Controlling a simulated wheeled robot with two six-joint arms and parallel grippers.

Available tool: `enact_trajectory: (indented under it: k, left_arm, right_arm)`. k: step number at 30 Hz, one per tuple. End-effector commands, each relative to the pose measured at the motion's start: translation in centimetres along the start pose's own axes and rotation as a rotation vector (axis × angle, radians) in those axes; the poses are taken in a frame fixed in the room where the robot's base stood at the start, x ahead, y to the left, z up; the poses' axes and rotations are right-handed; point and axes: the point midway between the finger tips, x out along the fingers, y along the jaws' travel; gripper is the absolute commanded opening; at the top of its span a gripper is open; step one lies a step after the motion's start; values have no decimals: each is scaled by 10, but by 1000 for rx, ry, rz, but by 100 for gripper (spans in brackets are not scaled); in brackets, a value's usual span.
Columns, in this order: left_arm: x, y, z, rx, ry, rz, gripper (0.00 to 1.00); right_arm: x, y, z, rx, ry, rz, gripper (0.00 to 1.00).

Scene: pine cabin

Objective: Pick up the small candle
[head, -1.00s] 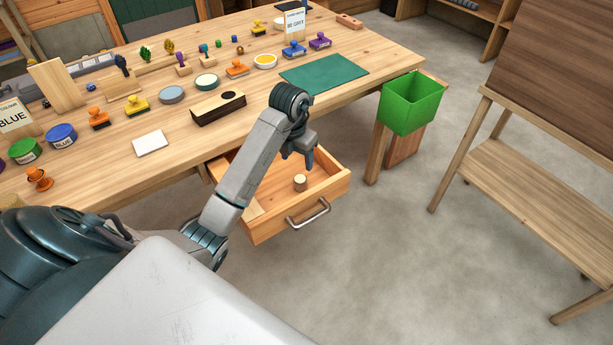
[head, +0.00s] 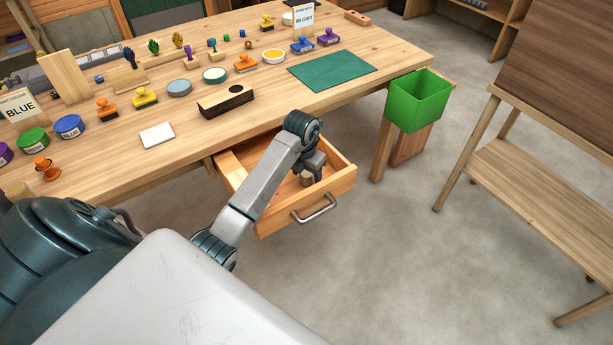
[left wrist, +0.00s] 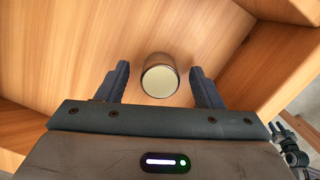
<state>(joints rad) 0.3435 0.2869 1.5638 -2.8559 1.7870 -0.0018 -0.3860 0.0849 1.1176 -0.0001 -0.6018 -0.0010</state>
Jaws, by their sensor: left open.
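The small candle (left wrist: 159,79) stands upright in the open drawer (head: 327,191). In the left wrist view it is a short cylinder with a pale round top and a brown side, between the two dark fingers of my left gripper (left wrist: 159,84). The fingers are open, with a gap on each side of the candle. In the head view my left gripper (head: 309,180) reaches down into the drawer. It hides most of the candle (head: 305,181) there.
The drawer's wooden walls stand close around my left gripper, with a metal handle (head: 315,211) on the front. The workbench (head: 105,168) above carries stamps, tins and a green mat (head: 332,71). A green bin (head: 418,101) hangs at its right end.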

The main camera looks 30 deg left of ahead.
Motion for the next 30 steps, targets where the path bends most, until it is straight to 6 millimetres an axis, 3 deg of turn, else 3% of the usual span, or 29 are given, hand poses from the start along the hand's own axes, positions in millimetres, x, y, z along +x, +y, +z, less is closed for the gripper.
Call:
enact_trajectory:
  k: [9,16,25,30]
  left_arm:
    - [7,0,0,0,0,0,59]
    - [7,0,0,0,0,0,13]
    - [4,0,1,0,-2,0,12]
    - [-20,0,4,0,-6,0,12]
  right_arm:
    - [2,0,2,0,0,0,36]
    - [2,0,3,0,-1,0,36]
    - [2,0,3,0,-2,0,36]
    - [2,0,0,0,-6,0,36]
